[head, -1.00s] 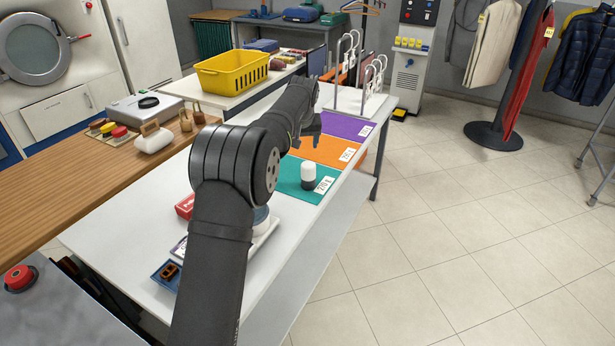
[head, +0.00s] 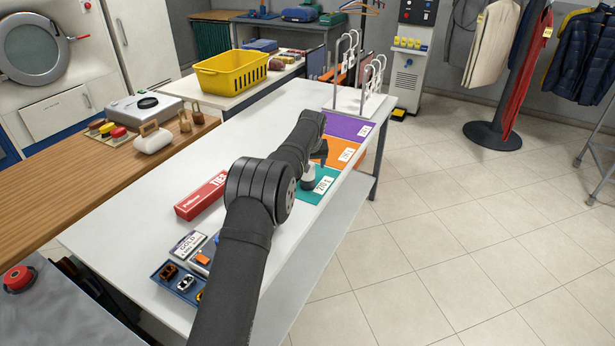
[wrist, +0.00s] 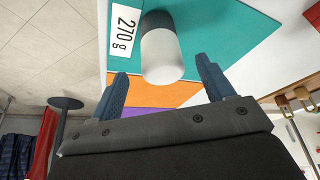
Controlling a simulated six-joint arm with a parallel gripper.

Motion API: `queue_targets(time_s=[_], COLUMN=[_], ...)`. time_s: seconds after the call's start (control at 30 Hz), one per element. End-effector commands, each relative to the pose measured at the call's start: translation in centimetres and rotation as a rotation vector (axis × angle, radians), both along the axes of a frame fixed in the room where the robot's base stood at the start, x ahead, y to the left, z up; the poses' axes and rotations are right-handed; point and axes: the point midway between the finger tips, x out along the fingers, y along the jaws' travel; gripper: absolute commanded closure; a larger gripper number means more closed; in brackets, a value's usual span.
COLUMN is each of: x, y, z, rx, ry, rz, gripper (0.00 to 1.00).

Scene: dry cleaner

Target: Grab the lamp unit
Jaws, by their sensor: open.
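The lamp unit, a short cylinder with a rounded white top and a dark grey base, stands upright on the teal mat (head: 325,200) in the head view. My arm partly covers it there. The white top appears between the fingertips in that view, with gaps on both sides. I see no contact.
An orange mat (head: 337,153) and a purple mat (head: 345,127) lie beyond the teal one. A red box (head: 202,195) and a blue tray (head: 163,270) with small items lie on the white table. A white rack (head: 360,101) stands at its far end.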

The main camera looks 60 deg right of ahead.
Motion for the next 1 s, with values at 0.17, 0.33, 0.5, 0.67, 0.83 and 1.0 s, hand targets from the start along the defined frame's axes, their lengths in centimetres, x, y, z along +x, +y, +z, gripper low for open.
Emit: queue_targets(time_s=[0.17,0.33,0.5,0.67,0.83,1.0], x=[0.7,1.2,1.3,1.4,1.4,1.4], y=[-0.7,-1.4,-1.6,-1.7,-1.6,-1.6], z=[-2.0,-3.8,-4.5,-4.5,-4.5,-4.5], rx=[0.003,0.002,0.001,0.001,0.001,0.001], ry=[0.001,0.001,0.001,0.001,0.001,0.001], rz=[0.001,0.000,0.000,0.000,0.000,0.000], gripper=[0.26,0.26,0.26,0.26,0.48,0.77])
